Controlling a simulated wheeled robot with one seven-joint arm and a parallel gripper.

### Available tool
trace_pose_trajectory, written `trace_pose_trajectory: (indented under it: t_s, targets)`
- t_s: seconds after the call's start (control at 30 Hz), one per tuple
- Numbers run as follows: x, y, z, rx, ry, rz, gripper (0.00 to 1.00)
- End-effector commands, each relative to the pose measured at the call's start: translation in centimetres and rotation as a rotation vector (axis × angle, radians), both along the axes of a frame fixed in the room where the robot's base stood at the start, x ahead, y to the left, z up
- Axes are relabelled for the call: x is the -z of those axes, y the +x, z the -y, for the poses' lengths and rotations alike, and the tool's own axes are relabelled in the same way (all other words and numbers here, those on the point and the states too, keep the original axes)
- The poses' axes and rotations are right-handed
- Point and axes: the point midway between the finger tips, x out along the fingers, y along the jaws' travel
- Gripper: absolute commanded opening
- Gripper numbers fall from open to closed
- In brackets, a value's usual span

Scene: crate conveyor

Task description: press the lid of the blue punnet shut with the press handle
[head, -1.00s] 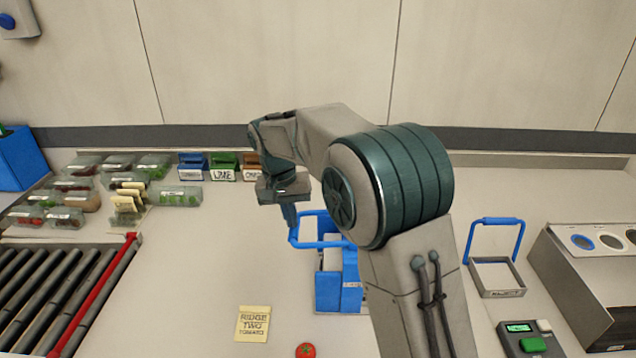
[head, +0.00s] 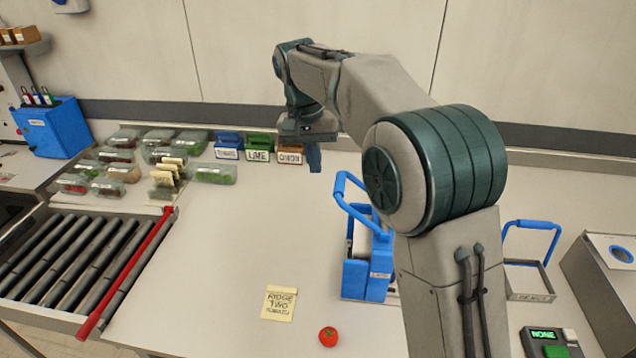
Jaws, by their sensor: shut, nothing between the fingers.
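The blue press (head: 367,281) stands on the worktop, partly behind my arm. Its blue press handle (head: 352,208) is a loop raised at a slant over the press, leaning left. Something pale shows inside the press, but my arm hides much of it, and I cannot make out the punnet or its lid. My gripper (head: 314,158) is shut and empty, pointing down, above and left of the handle and apart from it in the picture.
Clear punnets (head: 213,173) and label holders (head: 259,147) stand at the back left. A roller conveyor (head: 85,265) with a red bar (head: 125,275) lies left. A note (head: 279,303) and a tomato (head: 328,337) lie in front.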

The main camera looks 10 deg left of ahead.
Motion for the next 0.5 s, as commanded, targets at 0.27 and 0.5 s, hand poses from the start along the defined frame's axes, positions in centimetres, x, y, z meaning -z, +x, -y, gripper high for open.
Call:
trace_pose_trajectory:
  t_s: [0.27,0.5]
  targets:
    - [-2.2,0.0,-0.5,-0.002,0.0,0.001,0.0]
    - [-2.3,0.0,-0.5,-0.002,0.0,0.002,0.0]
